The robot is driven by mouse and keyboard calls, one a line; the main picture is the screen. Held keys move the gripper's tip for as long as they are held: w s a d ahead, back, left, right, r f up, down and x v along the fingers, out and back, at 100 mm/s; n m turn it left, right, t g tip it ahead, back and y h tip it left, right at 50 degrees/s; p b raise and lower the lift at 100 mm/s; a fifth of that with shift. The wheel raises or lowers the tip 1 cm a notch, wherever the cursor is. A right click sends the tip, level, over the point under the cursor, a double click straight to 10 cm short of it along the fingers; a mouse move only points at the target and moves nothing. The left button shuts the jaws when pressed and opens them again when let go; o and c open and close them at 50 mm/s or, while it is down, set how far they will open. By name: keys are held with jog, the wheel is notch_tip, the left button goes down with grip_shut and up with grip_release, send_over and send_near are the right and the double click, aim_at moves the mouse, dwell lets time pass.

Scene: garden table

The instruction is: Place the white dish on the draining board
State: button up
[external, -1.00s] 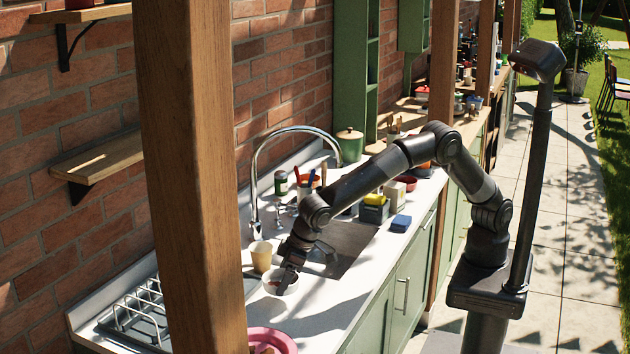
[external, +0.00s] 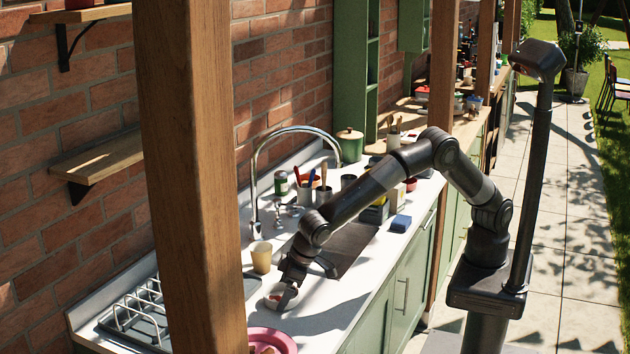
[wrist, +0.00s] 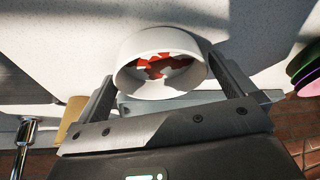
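The white dish (wrist: 160,48) is a small round bowl with a red pattern inside. In the wrist view it sits between the fingers of my gripper (wrist: 163,70), which touch its two sides. Its opening faces the wrist camera. In the external view my gripper (external: 284,293) partly covers the dish (external: 273,292), over the counter in front of the beige cup. I cannot tell whether it touches the counter. The draining board (external: 148,323) is a grey tray with a white wire rack, left of the dish and partly hidden by a wooden post.
A beige cup (external: 261,257) stands behind the dish. A pink plate (external: 270,337) lies at the front edge of the view. The sink (external: 347,244) and tap (external: 257,190) are to the right and behind. White counter (external: 318,306) is clear right of the dish.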

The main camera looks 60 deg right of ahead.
jog(key=shift+r, duration=0.1)
jog(key=v, duration=1.2)
jog(key=shift+r, duration=0.1)
